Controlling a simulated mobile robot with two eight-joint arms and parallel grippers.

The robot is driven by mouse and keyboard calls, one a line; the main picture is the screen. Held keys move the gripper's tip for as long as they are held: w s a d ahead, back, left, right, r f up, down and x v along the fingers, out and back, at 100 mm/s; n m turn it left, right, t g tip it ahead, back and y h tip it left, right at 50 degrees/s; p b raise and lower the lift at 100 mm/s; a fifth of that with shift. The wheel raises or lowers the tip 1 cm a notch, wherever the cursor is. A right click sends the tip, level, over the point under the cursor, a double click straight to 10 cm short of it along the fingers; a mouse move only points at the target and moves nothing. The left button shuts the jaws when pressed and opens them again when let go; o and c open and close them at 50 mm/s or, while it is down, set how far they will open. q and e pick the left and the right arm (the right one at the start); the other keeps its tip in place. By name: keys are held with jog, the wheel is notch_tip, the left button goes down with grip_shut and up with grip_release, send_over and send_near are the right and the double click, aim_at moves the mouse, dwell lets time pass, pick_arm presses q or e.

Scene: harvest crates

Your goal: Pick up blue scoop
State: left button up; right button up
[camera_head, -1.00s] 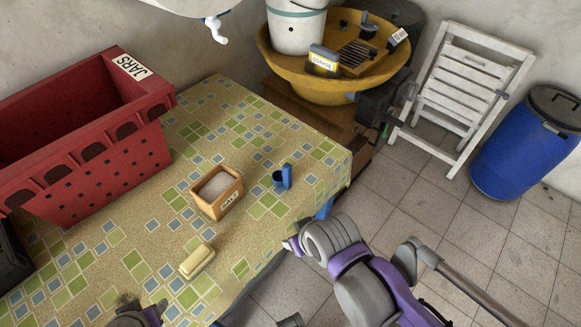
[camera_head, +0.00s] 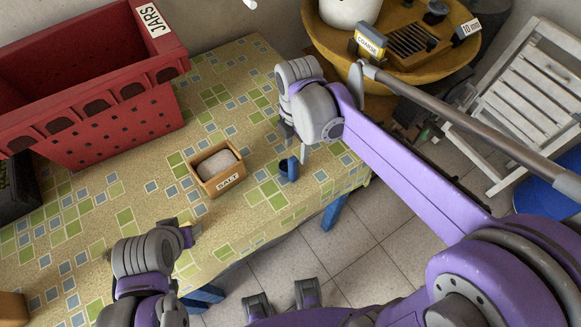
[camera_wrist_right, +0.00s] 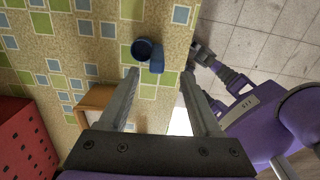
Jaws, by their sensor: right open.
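The small blue scoop (camera_head: 288,168) rests on the tiled-pattern tablecloth near the table's front-right edge, with a round cup and a flat upright part on its right. It also shows in the right wrist view (camera_wrist_right: 157,62), just beyond the fingertips. My right gripper (camera_head: 296,142) is open above and beside the scoop. In the wrist view its two fingers are spread and empty (camera_wrist_right: 158,77), pointing at the scoop without visible contact. My left gripper (camera_head: 186,238) is low at the table's front-left; its fingers are mostly hidden.
A wooden salt box (camera_head: 217,182) stands just left of the scoop. A red jars crate (camera_head: 120,128) fills the back left of the table (camera_head: 235,75). A yellow basin (camera_head: 440,68) with goods and a white folding chair (camera_head: 525,100) stand behind to the right.

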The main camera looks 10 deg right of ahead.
aim_at(295, 160)
notch_tip(295, 160, down, 4)
jog(key=shift+s+a+r, duration=0.1)
jog(key=shift+a, duration=0.05)
jog(key=shift+w+a+f, duration=0.1)
jog(key=shift+f, duration=1.3)
jog(key=shift+w+a+f, duration=0.1)
jog(key=shift+f, duration=1.25)
jog(key=shift+c, duration=0.2)
grip_shut()
